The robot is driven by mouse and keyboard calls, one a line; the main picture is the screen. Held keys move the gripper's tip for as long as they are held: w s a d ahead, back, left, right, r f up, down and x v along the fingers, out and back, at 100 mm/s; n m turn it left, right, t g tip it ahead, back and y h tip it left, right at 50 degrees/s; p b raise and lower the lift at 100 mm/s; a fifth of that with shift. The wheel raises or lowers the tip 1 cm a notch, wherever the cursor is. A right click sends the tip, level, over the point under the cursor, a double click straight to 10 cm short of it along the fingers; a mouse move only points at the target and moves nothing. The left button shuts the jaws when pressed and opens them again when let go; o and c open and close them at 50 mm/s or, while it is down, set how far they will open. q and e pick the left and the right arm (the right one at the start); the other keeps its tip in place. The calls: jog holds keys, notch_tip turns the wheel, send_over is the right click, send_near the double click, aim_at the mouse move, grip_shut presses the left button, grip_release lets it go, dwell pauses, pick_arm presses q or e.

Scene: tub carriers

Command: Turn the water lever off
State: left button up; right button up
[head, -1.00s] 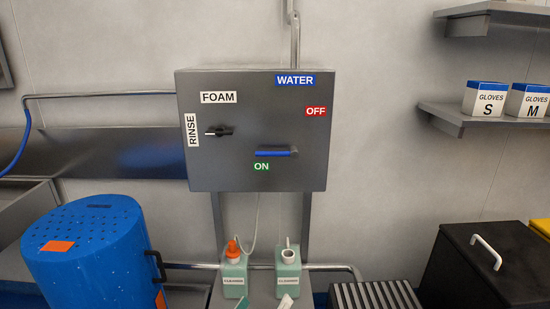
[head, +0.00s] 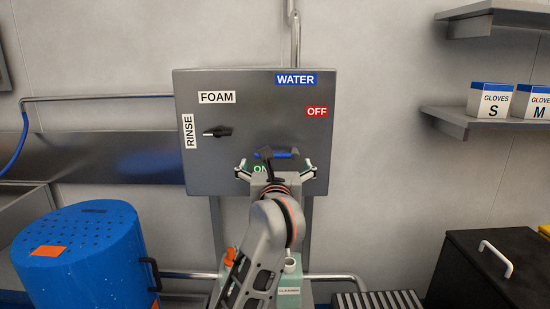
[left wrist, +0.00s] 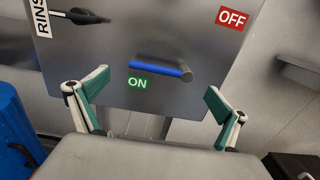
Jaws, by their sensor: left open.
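The blue water lever (head: 281,154) lies about level on the grey control box (head: 240,95), just above the green ON label (head: 260,169). The red OFF label (head: 316,112) is higher up to its right. My left gripper (head: 275,168) is in front of the lever and hides part of it. In the left wrist view, the lever (left wrist: 160,69) shows whole, ahead of the gap between the fingers. The fingers (left wrist: 153,100) are wide apart and hold nothing. I cannot tell how far they are from the lever. My right gripper is not in view.
A black selector knob (head: 217,132) sits by the RINSE and FOAM labels on the box. A cleaner bottle (head: 288,298) stands below, partly behind my arm. A blue drum (head: 85,255) is at left, a black bin (head: 485,265) at right.

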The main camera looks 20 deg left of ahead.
aim_at(275, 156)
pick_arm(q)
jog(key=x, duration=0.6)
jog(key=shift+w+a+f, duration=0.1)
jog(key=shift+w+a, duration=0.05)
jog(key=shift+w, duration=0.2)
jog(key=c, duration=1.4)
